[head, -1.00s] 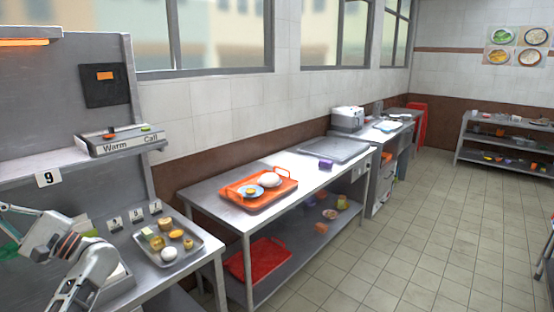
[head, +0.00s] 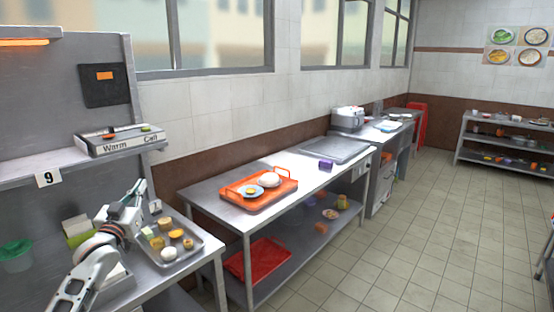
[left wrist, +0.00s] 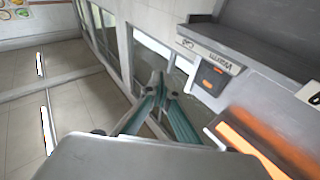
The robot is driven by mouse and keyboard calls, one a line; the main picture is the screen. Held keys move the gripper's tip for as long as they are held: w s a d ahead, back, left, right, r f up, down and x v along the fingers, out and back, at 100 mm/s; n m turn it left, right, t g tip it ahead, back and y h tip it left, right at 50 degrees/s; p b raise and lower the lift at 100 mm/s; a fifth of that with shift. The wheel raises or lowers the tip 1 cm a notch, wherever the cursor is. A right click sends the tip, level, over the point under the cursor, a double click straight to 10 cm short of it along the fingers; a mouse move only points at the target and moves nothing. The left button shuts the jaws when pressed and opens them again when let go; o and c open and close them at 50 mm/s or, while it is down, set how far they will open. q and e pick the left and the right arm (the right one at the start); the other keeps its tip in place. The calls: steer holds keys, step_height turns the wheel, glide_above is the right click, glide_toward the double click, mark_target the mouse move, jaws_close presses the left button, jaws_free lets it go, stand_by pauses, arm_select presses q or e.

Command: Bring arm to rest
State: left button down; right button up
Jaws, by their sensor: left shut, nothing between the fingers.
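My left arm reaches up from the bottom left of the head view. My left gripper (head: 138,186) points upward beside the metal tray (head: 169,262) on the left counter, under the shelf, and holds nothing. In the left wrist view its two greenish fingers (left wrist: 158,80) come together at the tips, with windows and wall behind them. My right gripper is in neither view.
The tray carries several small food items. The "Warm Call" box (head: 120,140) sits on the shelf just above my gripper. An orange tray (head: 262,204) stands on the middle table. A green-lidded container (head: 16,256) is at far left.

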arm_select(q)
steer(key=a+f+m+g+y, duration=0.2)
steer(key=a+f+m+g, duration=0.15)
steer(key=f, duration=0.25)
steer(key=s+d+f+g+h, duration=0.1)
steer(key=s+d+f, duration=0.25)
steer(key=f, duration=0.35)
steer(key=s+d+f, duration=0.3)
steer(key=s+f, duration=0.2)
steer(key=f, duration=0.2)
steer(key=s+d+f+g+h, duration=0.1)
steer(key=s+d+f, duration=0.35)
steer(key=f, duration=0.35)
steer(key=s+d+f+g, duration=0.1)
steer(key=s+d+f, duration=0.3)
steer(key=s, duration=0.7)
steer(key=s+d+f+g+h, duration=0.1)
steer(key=s+d+f+g, duration=0.1)
steer(key=s+d+f, duration=0.2)
steer(key=s+d+f+g+h, duration=0.1)
steer(key=s+f, duration=0.8)
steer(key=s, duration=1)
steer(key=d+g, duration=0.1)
steer(key=d, duration=0.1)
steer(key=shift+s+d, duration=0.35)
steer(key=shift+d, duration=0.05)
steer(key=shift+n, duration=0.25)
